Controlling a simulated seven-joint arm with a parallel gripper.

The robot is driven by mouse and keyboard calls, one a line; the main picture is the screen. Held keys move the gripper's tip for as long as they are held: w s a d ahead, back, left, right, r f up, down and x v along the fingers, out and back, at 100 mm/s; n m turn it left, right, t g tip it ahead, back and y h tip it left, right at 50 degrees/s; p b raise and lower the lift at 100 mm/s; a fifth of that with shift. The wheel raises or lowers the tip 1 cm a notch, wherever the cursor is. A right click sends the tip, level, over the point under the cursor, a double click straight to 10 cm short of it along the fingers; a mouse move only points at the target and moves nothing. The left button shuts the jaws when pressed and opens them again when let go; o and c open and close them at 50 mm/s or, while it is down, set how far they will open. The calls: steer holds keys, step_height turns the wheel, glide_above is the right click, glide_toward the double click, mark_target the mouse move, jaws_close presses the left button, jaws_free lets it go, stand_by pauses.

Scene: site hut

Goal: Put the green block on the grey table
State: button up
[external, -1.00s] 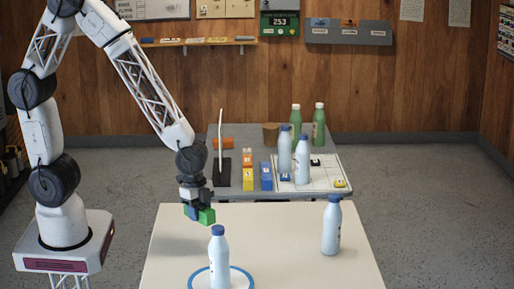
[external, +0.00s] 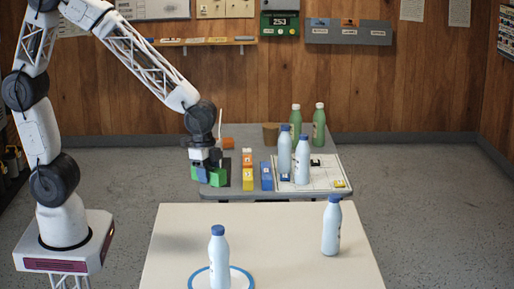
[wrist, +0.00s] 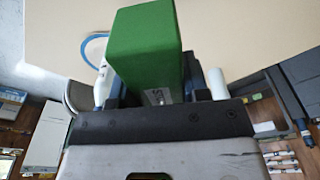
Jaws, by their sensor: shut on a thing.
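The green block (external: 217,178) is held in my gripper (external: 207,175), which is shut on it. The block is in the air at the left front edge of the grey table (external: 320,194); I cannot tell whether it is over the tabletop. In the wrist view the block (wrist: 147,48) is large between the fingers (wrist: 150,88). The grey table stands behind the cream table and carries several things. My arm hides part of its left side.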

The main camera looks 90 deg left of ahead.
steer(key=w+a+n+y, duration=0.1)
steer(key=w+a+n, duration=0.5)
steer(key=a, duration=0.5)
steer(key=w+a+r+n, duration=0.1)
steer(key=w+a+n, duration=0.3)
steer(key=w+a, duration=0.55)
steer(key=w+a+n+y, duration=0.1)
steer(key=w+a+n, duration=0.35)
steer(key=a, duration=0.95)
steer(key=a+f+n+g, duration=0.15)
steer(key=a+n, duration=0.95)
steer(key=a, duration=1.7)
step_height(320, 180, down, 11)
steer(key=shift+s+a, duration=0.2)
steer(key=shift+a, duration=0.1)
steer(key=shift+f, duration=0.1)
steer(key=shift+f, duration=3)
steer(key=shift+f, duration=1.85)
